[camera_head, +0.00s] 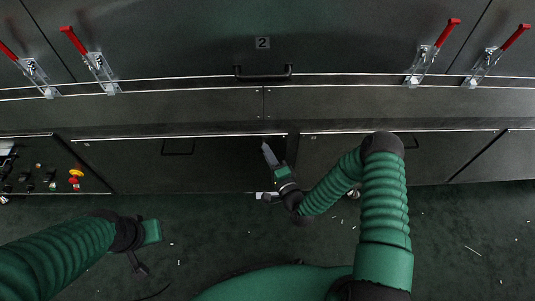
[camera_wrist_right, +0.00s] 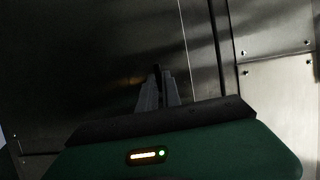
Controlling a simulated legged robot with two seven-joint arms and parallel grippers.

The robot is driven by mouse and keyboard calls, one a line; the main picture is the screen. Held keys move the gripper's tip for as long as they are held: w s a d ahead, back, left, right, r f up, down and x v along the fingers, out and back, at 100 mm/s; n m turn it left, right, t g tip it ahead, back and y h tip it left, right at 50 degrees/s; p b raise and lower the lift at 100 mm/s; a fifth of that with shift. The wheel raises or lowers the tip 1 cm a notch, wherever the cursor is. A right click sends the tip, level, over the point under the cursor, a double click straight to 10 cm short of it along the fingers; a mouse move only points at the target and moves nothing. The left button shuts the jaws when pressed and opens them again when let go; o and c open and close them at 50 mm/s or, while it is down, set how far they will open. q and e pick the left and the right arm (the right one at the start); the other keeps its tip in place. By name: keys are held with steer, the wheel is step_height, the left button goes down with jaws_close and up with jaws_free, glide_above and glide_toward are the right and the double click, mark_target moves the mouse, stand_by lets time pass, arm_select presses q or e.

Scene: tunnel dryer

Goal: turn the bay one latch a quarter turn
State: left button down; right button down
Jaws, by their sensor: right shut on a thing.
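My right gripper (camera_head: 266,147) reaches up to the lower dark front panel (camera_head: 225,170), near that panel's right edge. In the right wrist view its two grey fingers (camera_wrist_right: 158,80) are close together on a small dark piece (camera_wrist_right: 157,69), which I take for the bay one latch. The fingers hide most of it, so its angle cannot be told. A faint orange-brown glint shows just left of the fingertips.
Above are a door marked 2 (camera_head: 262,43), its black bar handle (camera_head: 263,77) and red-handled toggle clamps (camera_head: 90,60) on both sides. A control panel (camera_head: 45,170) with buttons is at left. The floor (camera_head: 200,230) is dark with small pale scraps.

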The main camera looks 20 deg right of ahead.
steer(key=shift+s+d+f+m, duration=0.1)
steer(key=shift+f+m, duration=0.15)
steer(key=shift+m, duration=0.05)
steer(key=c, duration=1.7)
jaws_free()
steer(key=shift+o, duration=0.8)
steer(key=shift+r, duration=0.1)
steer(key=s+d+p, duration=0.2)
steer(key=s+p, duration=0.2)
steer(key=s, duration=1.2)
steer(key=shift+s, duration=0.3)
